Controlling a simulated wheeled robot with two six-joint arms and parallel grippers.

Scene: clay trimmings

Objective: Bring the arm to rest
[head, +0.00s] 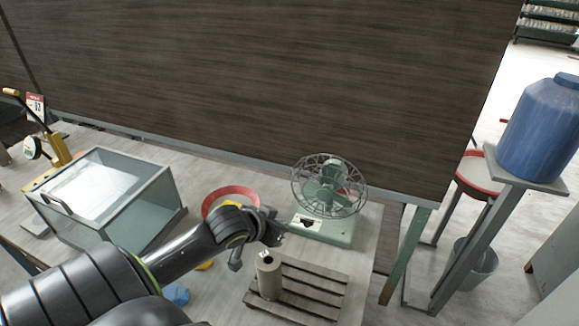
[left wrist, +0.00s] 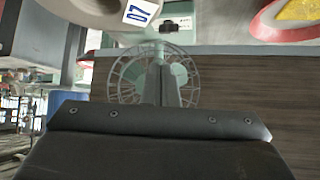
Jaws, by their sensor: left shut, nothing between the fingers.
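My left arm reaches in from the lower left in the head view. Its gripper (head: 275,235) is shut and empty, in the air above the table. It appears between the red-rimmed round dish (head: 231,189) and the green desk fan (head: 328,190), above and behind a grey cylinder (head: 268,276). In the left wrist view the dark gripper body fills the bottom, and the fan's wire cage (left wrist: 122,80) shows upside down behind the fingers. My right gripper is in neither view. The arm hides part of the table and dish.
The cylinder stands on a slatted wooden rack (head: 312,290). A glass-sided box (head: 105,198) stands at left, beside a yellow-handled tool (head: 55,148). Blue scraps (head: 175,294) lie near the arm. A dark panel (head: 270,80) closes the back. A blue barrel (head: 545,130) stands on the right.

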